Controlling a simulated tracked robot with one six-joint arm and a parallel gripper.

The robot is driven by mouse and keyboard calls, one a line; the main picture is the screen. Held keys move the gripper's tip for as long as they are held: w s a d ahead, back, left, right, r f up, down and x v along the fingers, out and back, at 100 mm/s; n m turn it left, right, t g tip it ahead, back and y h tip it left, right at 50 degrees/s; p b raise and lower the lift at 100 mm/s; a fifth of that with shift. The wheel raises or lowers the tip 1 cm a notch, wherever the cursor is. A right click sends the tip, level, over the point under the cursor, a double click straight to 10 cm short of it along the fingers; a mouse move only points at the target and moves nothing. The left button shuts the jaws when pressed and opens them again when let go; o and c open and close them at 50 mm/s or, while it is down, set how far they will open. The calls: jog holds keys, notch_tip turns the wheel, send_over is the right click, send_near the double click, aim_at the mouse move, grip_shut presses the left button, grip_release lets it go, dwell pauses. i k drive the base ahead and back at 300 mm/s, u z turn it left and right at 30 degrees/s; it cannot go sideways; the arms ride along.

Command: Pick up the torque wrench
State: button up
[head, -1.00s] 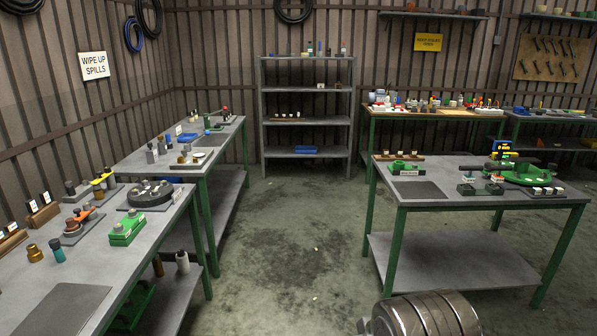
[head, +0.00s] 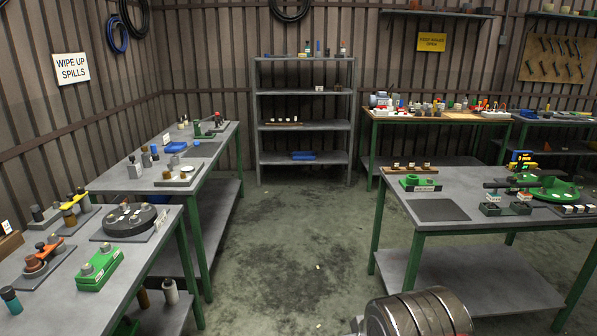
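I cannot make out a torque wrench for certain in the head view. A dark bar-shaped thing (head: 499,184) lies across the right table near a green round fixture (head: 553,189), but it is too small to identify. Several dark tools hang on a pegboard (head: 556,59) at the back right, also too small to tell apart. My gripper is out of view; only a rounded metal part of my arm shows at the bottom edge.
A long workbench (head: 85,262) with fixtures and a green block (head: 100,267) runs along the left, a second bench (head: 205,158) behind it. The right table (head: 462,228) and a grey shelf rack (head: 304,93) stand ahead. The floor (head: 280,245) between the benches is clear.

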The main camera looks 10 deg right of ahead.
aim_at(494, 197)
jog(key=i, duration=0.4)
jog(key=z, duration=2.25)
jog(key=i, duration=2.3)
jog(key=z, duration=0.05)
